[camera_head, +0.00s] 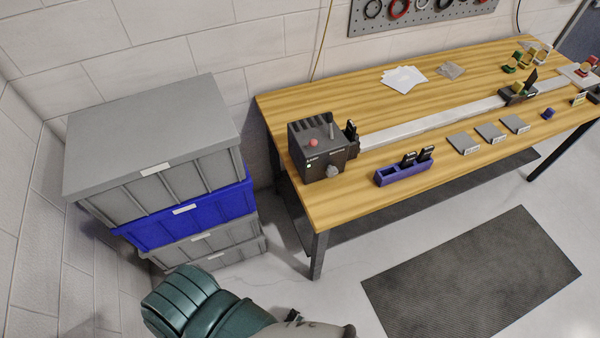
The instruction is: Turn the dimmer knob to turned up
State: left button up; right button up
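The dimmer knob (333,171) is a small grey round knob low on the front face of a dark control box (306,153). The box stands at the left end of the wooden table and also has a red button, an upright lever on top and small lit marks on its front. The knob's pointer setting is too small to read. A teal and grey arm part of mine shows at the bottom edge, well below and in front of the table, away from the knob. Neither gripper can be made out.
The wooden table (330,205) holds a long pale rail (430,122), a purple holder (405,175) with black pieces, grey tiles (463,143) and white papers (404,78). Stacked grey and blue crates (150,135) stand left of it. A dark mat (470,280) lies on open floor.

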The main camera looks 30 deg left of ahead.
aim_at(331, 171)
jog(key=i+l+u, duration=0.1)
jog(key=u, duration=0.35)
jog(key=i+l+u, duration=0.1)
jog(key=u, duration=0.35)
jog(key=i+l+u, duration=0.1)
jog(key=u, duration=0.35)
jog(key=l+u, duration=0.25)
jog(key=u, duration=0.2)
jog(key=l+u, duration=0.15)
jog(key=u, duration=0.3)
